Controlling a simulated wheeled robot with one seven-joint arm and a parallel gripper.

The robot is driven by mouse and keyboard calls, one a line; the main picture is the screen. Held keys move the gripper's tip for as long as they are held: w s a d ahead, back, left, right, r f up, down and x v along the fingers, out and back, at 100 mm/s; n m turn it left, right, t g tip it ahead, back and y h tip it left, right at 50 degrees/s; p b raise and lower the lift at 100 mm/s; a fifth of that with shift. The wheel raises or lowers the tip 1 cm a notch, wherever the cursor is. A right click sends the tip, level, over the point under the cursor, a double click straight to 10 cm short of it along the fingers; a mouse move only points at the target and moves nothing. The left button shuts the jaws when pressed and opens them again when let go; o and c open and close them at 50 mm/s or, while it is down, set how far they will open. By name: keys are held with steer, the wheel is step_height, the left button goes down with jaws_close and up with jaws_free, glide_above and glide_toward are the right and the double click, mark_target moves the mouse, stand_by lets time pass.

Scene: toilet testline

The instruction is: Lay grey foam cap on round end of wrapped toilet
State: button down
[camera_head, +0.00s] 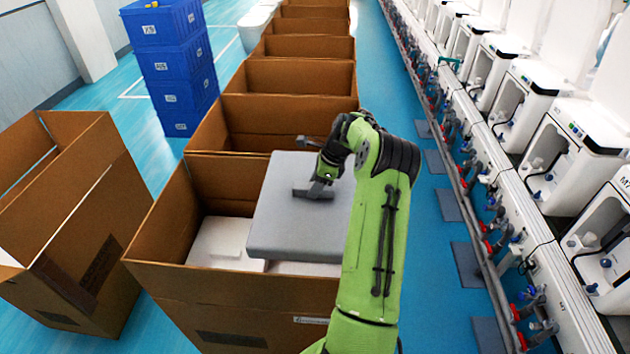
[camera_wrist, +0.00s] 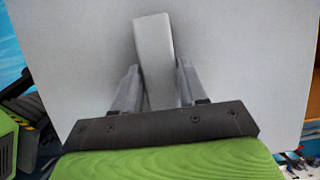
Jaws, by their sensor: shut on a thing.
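The grey foam cap (camera_head: 285,230) is a flat square slab, held over the right part of an open cardboard box. My gripper (camera_head: 315,190) is above its top face and shut on its raised grip. In the wrist view the cap (camera_wrist: 235,50) fills most of the picture, with my gripper's fingers (camera_wrist: 154,85) on either side of the upright grip. White wrapped material (camera_head: 222,242), likely the wrapped toilet, shows inside the box to the left of the cap and just below its front edge. Its round end cannot be made out; the cap hides much of it.
The open box (camera_head: 235,285) has upright walls around the white material. More open boxes (camera_head: 290,80) run in a row behind it. Another open box (camera_head: 85,240) stands at left, with stacked blue crates (camera_head: 172,75) beyond. A testing line (camera_head: 530,230) runs along the right.

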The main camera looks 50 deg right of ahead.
step_height(320, 180, down, 36)
steer(key=b, duration=2.8)
steer(key=shift+w+r, duration=0.15)
steer(key=shift+f, duration=0.35)
steer(key=c, duration=0.5)
jaws_free()
steer(key=p+v, duration=0.5)
steer(key=v, duration=1)
steer(key=shift+d+r, duration=0.1)
steer(key=shift+r, duration=0.25)
